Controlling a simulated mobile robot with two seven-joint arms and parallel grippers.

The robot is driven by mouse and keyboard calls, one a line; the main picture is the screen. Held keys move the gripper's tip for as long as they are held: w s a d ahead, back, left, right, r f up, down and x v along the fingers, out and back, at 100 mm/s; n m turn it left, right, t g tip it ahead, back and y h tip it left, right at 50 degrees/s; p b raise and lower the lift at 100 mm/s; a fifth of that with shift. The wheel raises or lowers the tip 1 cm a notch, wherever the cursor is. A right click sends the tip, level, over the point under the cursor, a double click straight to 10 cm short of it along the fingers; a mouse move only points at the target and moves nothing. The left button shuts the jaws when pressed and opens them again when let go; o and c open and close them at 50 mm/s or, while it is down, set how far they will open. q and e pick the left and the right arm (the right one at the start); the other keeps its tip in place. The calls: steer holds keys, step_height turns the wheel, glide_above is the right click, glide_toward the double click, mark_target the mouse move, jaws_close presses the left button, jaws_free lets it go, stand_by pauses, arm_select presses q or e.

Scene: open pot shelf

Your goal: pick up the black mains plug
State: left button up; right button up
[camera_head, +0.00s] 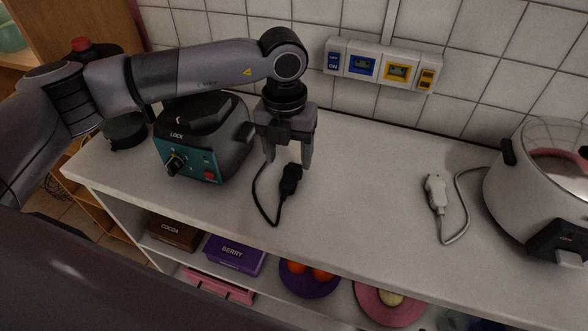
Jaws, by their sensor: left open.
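The black mains plug (290,179) lies on the white countertop, with its black cord curving from it back toward the blender-like appliance with a teal front. My left gripper (288,160) points down just above and behind the plug. Its two fingers are apart, with the plug's upper end showing close to the right finger. I cannot tell whether a finger touches the plug. Nothing is seen held. My right gripper is not in view.
The teal-fronted appliance (205,145) stands left of the gripper. A white plug (436,190) with a grey cord lies to the right, beside a large white cooker (530,195). A socket panel (382,66) is on the tiled wall. The counter (360,190) between the plugs is clear.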

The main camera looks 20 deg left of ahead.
mark_target(289, 178)
arm_select(q)
steer(key=f, duration=0.2)
steer(key=f+p, duration=0.1)
steer(key=f, duration=0.3)
steer(key=shift+s+d, duration=0.15)
steer(key=shift+s, duration=0.2)
jaws_close()
